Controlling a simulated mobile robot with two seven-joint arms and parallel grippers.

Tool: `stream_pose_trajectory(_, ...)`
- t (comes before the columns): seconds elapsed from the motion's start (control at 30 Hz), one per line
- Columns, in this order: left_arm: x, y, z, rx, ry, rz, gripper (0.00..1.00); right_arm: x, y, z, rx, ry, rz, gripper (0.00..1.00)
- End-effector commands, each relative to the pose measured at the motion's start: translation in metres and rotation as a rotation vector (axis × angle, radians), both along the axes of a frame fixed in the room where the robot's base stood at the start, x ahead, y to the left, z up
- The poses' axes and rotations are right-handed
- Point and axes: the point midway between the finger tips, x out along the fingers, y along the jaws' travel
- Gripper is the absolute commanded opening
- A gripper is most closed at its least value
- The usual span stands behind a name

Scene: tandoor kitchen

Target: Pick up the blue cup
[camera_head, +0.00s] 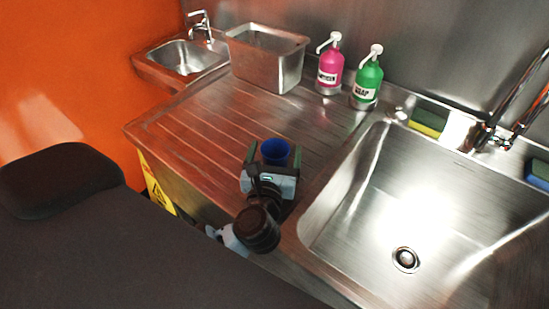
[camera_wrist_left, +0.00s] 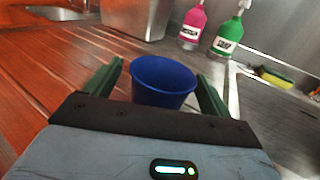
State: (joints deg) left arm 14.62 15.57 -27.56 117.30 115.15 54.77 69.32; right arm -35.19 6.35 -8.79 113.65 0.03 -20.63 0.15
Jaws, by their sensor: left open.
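The blue cup (camera_head: 275,151) stands upright on the grooved metal drainboard, left of the large sink. My left gripper (camera_head: 272,158) is at the cup, with its jaws open. In the left wrist view the blue cup (camera_wrist_left: 162,82) sits between the two dark green fingers of my left gripper (camera_wrist_left: 158,88), one on each side. A small gap shows between the cup and the left finger; the right finger is close to the cup, and I cannot tell whether it touches. The gripper body hides the cup's lower part in the head view. My right gripper is not in view.
A metal bin (camera_head: 266,62) stands at the back of the drainboard (camera_head: 200,115). A pink pump bottle (camera_head: 329,70) and a green one (camera_head: 367,82) stand right of it. The large sink (camera_head: 365,200) is empty. The drainboard left of the cup is clear.

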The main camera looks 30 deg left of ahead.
Motion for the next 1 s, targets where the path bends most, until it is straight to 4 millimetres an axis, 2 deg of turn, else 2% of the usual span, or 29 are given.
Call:
stream_pose_trajectory(0.1, 0.000, 0.000, -0.001, 0.000, 0.001, 0.000, 0.82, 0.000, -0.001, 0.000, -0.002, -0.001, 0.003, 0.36)
stream_pose_trajectory(0.4, -0.001, 0.000, -0.001, 0.000, 0.001, 0.000, 0.43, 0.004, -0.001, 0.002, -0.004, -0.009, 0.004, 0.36)
stream_pose_trajectory(0.47, -0.001, 0.000, 0.000, 0.000, 0.000, 0.000, 0.37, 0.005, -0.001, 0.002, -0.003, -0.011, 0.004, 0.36)
stream_pose_trajectory(0.77, 0.000, 0.000, 0.007, -0.001, -0.003, 0.000, 0.37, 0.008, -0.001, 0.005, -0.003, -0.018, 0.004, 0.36)
stream_pose_trajectory(1.0, 0.000, -0.001, 0.049, -0.005, -0.009, -0.001, 0.37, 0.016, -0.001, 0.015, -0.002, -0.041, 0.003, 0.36)
